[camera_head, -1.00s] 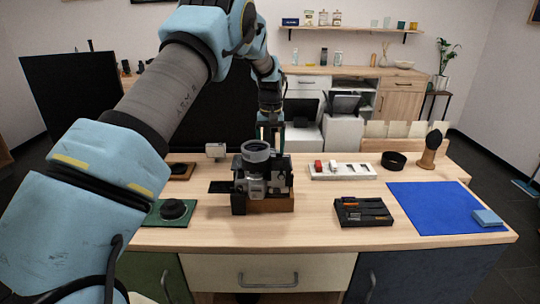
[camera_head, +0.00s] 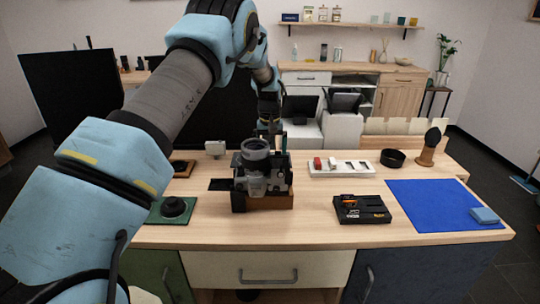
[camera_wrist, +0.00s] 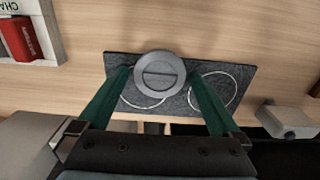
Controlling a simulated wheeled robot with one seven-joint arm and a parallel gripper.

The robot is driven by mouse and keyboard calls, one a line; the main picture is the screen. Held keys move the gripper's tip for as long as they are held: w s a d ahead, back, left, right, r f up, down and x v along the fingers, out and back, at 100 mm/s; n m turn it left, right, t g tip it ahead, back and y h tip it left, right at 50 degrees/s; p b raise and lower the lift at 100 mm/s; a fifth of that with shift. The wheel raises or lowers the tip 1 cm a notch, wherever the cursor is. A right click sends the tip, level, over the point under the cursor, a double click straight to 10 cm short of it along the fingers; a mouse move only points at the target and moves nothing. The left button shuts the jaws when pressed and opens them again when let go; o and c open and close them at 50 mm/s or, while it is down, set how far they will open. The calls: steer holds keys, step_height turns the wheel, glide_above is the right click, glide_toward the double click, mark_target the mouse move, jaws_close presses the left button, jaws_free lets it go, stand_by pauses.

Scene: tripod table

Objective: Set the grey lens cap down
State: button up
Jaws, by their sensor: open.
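The grey lens cap (camera_wrist: 160,72) is a round disc with a slot across it. In the wrist view it shows over the dark slate (camera_wrist: 188,64), which bears two white rings. The cap partly covers the left ring and looks off its centre; I cannot tell whether it touches the slate. My gripper (camera_wrist: 159,74) is open, with one green finger close on each side of the cap. In the head view my gripper (camera_head: 270,132) is behind the camera (camera_head: 262,180), which hides its fingertips and the cap. Part of the slate (camera_head: 221,185) shows left of the camera.
A white tray (camera_head: 324,174) with a red item stands right of the camera. A small grey box (camera_wrist: 290,120) lies right of the slate. A black tray (camera_head: 361,218), blue mat (camera_head: 425,211) and black ring (camera_head: 392,158) are farther right.

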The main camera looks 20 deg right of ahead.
steer(key=shift+r, duration=0.15)
step_height(320, 180, up, 12)
steer(key=b, duration=0.2)
steer(key=s+a+n, duration=0.2)
steer(key=a, duration=2.3)
steer(key=s+a+f+n+t, duration=0.1)
steer(key=s+a+f, duration=0.2)
steer(key=s+a, duration=1.3)
steer(key=shift+s+a+n+t, duration=0.3)
steer(key=shift+s+a+n, duration=0.1)
steer(key=shift+s, duration=0.5)
